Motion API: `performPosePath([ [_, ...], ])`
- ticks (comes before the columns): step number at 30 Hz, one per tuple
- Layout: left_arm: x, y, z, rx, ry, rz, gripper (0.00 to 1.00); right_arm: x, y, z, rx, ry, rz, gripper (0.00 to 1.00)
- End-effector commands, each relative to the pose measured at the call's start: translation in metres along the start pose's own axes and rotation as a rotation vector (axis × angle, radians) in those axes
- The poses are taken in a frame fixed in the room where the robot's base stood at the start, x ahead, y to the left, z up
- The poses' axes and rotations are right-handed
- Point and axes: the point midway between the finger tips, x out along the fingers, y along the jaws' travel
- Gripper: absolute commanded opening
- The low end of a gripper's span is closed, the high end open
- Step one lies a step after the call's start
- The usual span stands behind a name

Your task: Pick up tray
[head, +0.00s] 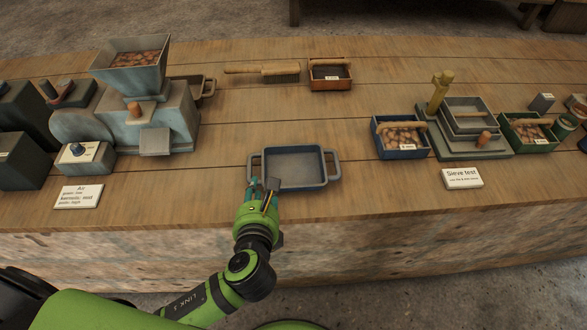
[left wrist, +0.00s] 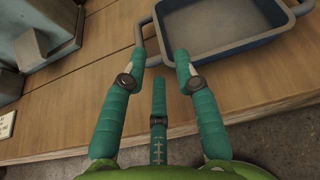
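An empty blue-grey tray (head: 294,168) with a loop handle at each end lies on the wooden bench near its front edge, at the middle of the head view. In the left wrist view the tray (left wrist: 222,28) fills the upper right, its near handle (left wrist: 151,60) showing by the fingertips. My left gripper (head: 262,186) is at the tray's left handle; it also shows in the left wrist view (left wrist: 162,62). Its teal fingers are spread apart, with the handle close to the tips. I cannot tell if they touch. My right gripper is not in view.
A grey machine with a hopper (head: 138,60) stands left. A blue bin (head: 402,153), the sieve stand (head: 468,125) and a green bin (head: 530,145) are right. A brush (head: 265,68) and a red-brown bin (head: 331,82) lie behind.

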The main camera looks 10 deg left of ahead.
Motion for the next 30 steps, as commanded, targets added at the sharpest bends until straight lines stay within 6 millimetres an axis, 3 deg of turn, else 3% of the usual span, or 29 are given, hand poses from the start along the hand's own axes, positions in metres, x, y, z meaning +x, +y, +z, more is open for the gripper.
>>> performPosePath([
  [3, 0.021, 0.0, 0.0, -0.002, -0.001, 0.002, 0.3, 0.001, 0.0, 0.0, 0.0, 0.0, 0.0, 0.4],
  [11, 0.042, 0.0, 0.0, -0.006, 0.001, 0.001, 0.3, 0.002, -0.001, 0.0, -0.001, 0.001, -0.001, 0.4],
  [20, 0.088, 0.001, -0.001, -0.006, 0.002, 0.003, 0.3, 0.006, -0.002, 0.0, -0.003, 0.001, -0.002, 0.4],
  [29, 0.095, 0.001, -0.001, -0.007, 0.004, 0.001, 0.3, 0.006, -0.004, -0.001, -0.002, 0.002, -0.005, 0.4],
  [30, 0.095, 0.001, -0.001, -0.007, 0.004, 0.001, 0.26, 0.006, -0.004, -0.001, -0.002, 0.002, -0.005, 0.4],
])
